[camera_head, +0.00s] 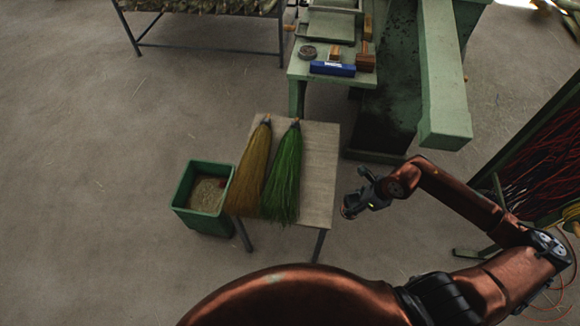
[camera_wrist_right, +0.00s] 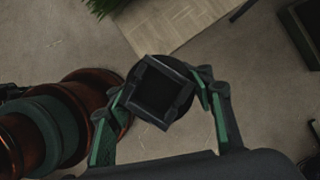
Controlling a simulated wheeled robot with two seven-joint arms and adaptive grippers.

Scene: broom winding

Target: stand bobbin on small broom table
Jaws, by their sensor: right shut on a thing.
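The small broom table (camera_head: 317,175) is a light wooden top on thin metal legs, at the middle of the head view. Its corner also shows at the top of the wrist view (camera_wrist_right: 165,25). My right gripper (camera_head: 358,203) is just right of the table's front right part, apart from it in the picture. In the wrist view its fingers (camera_wrist_right: 160,96) are shut on a dark, round-ended thing, which I take as the bobbin (camera_wrist_right: 160,90). The bobbin's far side is hidden. My left gripper is not in view.
A yellow broom head (camera_head: 249,170) and a green broom head (camera_head: 284,175) lie on the table's left and middle. A green bin (camera_head: 203,197) stands left of it. A green machine bench (camera_head: 330,85) stands behind. The tabletop's right strip is bare.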

